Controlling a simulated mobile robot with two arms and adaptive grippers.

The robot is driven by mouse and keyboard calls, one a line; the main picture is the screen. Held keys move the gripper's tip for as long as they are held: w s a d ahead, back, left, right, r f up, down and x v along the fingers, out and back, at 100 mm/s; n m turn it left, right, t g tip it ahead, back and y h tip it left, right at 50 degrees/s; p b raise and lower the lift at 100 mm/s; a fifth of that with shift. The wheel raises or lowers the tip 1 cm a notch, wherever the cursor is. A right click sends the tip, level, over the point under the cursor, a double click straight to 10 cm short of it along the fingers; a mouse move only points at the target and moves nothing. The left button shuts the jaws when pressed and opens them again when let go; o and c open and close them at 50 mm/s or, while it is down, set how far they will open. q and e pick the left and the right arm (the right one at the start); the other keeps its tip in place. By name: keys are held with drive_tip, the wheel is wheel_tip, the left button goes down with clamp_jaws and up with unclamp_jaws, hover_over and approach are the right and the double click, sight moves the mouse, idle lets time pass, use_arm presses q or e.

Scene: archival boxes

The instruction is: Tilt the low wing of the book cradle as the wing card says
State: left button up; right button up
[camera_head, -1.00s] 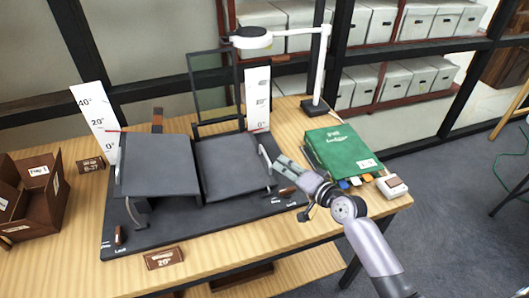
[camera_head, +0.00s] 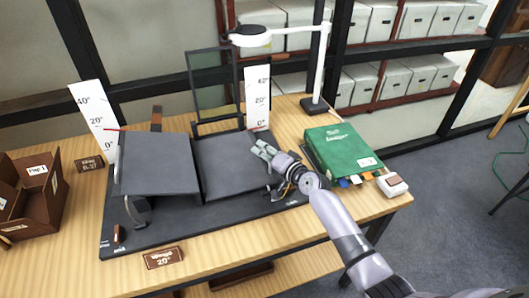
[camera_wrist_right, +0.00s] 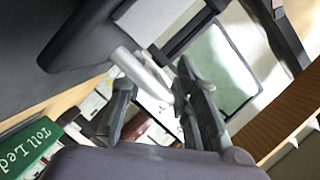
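The book cradle's low wing (camera_head: 225,170) is the right one and lies nearly flat. The other wing (camera_head: 160,165) stands higher and slopes. The wing card (camera_head: 164,258) at the table's front reads "20°". A degree scale (camera_head: 257,98) stands behind the low wing; its pointer is too small to read. My right gripper (camera_head: 262,150) is at the low wing's right edge. In the right wrist view its two fingers (camera_wrist_right: 157,108) are apart, with a silver bar (camera_wrist_right: 145,72) reaching between them; I cannot see clear contact. My left gripper is out of view.
A green ledger (camera_head: 340,148) lies right of the cradle, close to my right gripper. A small white-topped box (camera_head: 392,185) sits by it. A white lamp (camera_head: 315,105) stands behind. A brown tray (camera_head: 35,200) is at left.

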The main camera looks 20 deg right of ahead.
clamp_jaws()
idle(0.7)
